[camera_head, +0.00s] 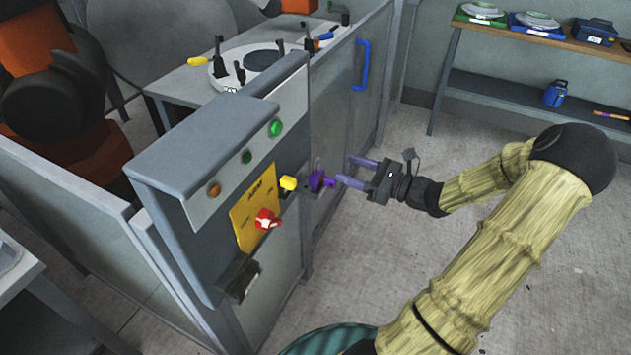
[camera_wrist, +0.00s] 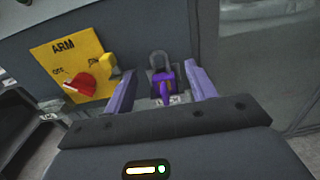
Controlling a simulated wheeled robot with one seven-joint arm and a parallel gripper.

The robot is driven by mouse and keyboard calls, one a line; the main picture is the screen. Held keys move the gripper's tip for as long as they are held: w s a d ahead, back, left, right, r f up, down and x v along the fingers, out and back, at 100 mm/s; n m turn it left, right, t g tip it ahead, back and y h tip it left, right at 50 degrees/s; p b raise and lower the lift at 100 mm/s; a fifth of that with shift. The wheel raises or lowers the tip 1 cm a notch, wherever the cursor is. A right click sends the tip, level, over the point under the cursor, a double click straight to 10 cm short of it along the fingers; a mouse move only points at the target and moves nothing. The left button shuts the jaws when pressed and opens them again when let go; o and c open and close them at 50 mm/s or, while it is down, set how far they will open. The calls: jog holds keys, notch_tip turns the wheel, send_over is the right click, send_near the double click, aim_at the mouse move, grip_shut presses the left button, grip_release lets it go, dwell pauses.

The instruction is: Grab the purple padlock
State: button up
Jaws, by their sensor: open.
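The purple padlock (camera_head: 319,181) hangs on the front of the grey control cabinet, right of the yellow panel. In the wrist view the purple padlock (camera_wrist: 161,88) has a dark shackle and sits between the two purple fingers, a little beyond or near their tips. My gripper (camera_head: 350,171) is open and faces the cabinet, with its fingers pointing at the padlock. In the wrist view my gripper (camera_wrist: 159,78) has one finger on each side of the padlock. I cannot tell whether either finger touches it.
The yellow panel (camera_head: 252,205) carries a red knob (camera_head: 267,219) and a yellow piece (camera_head: 288,183) close to the padlock. A clear fence door with a blue handle (camera_head: 361,66) stands behind. A shelf (camera_head: 540,38) is at the back right. The floor to the right is mostly free.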

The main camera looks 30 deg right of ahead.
aim_at(319, 159)
jog(key=shift+x, duration=2.3)
jog(key=shift+s+a, duration=0.1)
jog(key=shift+a, duration=0.1)
jog(key=b+x, duration=0.1)
jog(key=x, duration=0.4)
jog(key=shift+s+a, duration=0.1)
grip_shut()
